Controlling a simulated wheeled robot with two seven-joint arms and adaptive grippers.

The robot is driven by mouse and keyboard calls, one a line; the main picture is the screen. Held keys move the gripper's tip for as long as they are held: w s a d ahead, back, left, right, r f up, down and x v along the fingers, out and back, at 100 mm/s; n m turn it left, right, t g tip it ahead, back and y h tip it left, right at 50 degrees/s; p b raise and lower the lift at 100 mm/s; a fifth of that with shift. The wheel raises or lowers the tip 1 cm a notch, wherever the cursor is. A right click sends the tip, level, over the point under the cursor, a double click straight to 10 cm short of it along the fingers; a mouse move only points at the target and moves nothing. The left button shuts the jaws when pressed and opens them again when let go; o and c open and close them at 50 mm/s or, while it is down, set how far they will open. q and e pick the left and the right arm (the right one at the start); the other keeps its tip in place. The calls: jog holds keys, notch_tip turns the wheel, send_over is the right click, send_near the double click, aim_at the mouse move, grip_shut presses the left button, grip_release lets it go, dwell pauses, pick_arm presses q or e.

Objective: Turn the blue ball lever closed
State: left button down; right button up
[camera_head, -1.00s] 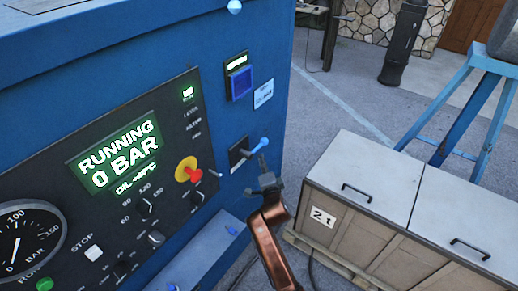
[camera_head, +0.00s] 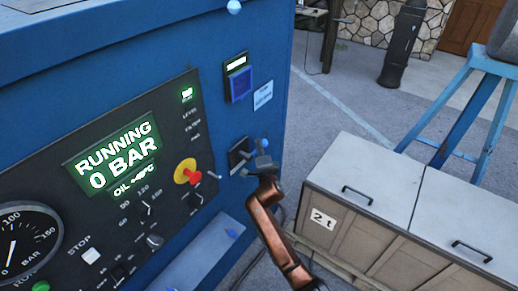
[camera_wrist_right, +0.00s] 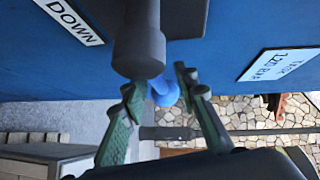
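The blue ball lever (camera_head: 264,142) sits on a dark plate (camera_head: 237,153) low on the right part of the blue machine's front. In the right wrist view the blue ball (camera_wrist_right: 164,93) shows between the two green-padded fingers of the right gripper (camera_wrist_right: 158,84), which are spread apart. Whether either finger touches it I cannot tell. A dark grey round post (camera_wrist_right: 139,45) stands in front of it there. My left gripper is not in view.
The blue machine's panel has a lit display (camera_head: 118,157) reading RUNNING 0 BAR, a red and yellow switch (camera_head: 187,173) and a gauge (camera_head: 20,240). A cabinet (camera_head: 340,205) stands at the right, with a blue trestle (camera_head: 462,110) behind it.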

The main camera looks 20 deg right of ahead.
jog(key=shift+c, duration=0.3)
grip_shut()
